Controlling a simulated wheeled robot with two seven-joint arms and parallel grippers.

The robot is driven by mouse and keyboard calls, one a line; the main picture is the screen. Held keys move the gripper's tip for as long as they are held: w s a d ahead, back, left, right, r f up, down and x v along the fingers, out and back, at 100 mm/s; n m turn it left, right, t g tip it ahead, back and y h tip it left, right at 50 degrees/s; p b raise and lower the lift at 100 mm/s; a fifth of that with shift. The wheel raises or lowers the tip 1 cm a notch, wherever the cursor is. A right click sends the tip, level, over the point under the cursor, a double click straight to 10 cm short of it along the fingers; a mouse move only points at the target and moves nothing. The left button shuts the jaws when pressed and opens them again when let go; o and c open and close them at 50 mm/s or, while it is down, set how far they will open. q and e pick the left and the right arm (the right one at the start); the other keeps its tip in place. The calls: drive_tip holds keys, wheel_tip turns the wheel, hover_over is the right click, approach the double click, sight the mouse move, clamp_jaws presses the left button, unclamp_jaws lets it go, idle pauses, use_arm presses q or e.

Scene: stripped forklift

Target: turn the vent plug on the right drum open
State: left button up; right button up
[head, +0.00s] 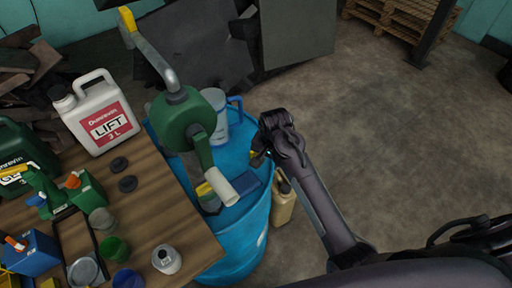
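One blue drum (240,240) stands beside the wooden bench, with a green hand pump (183,115) in its top. The pump's grey crank has a yellow grip, and its pale spout (222,188) points down toward the front of the drum. My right gripper (257,157) is at the right rim of the drum top, reaching in from the right. A small yellow part (252,154) shows at its fingertips; I cannot tell whether this is the vent plug or whether the fingers hold it. The finger gap is too small and dark to read. My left gripper is out of view.
A pale jug with a blue handle (219,118) stands on the drum behind the pump. A tan canister (284,203) is on the floor beside the drum. The bench (150,215) holds a white LIFT canister (98,115), green cans and cups. Floor to the right is clear.

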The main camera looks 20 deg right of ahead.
drive_tip(key=w+r+m, duration=0.1)
drive_tip(key=w, duration=0.1)
drive_tip(key=w+a+r+m, duration=0.1)
drive_tip(key=w+m, duration=0.1)
drive_tip(key=w, duration=0.1)
drive_tip(key=w+r+m+g, duration=0.1)
drive_tip(key=w, duration=0.2)
drive_tip(key=shift+w+a+r+m, duration=0.1)
drive_tip(key=shift+w+a+m, duration=0.1)
drive_tip(key=shift+a+m, duration=0.2)
drive_tip(key=shift+w, duration=0.1)
wheel_tip(320, 180, down, 7)
drive_tip(key=shift+r+p, duration=0.1)
drive_tip(key=shift+p, duration=0.75)
drive_tip(key=shift+f, duration=0.35)
clamp_jaws()
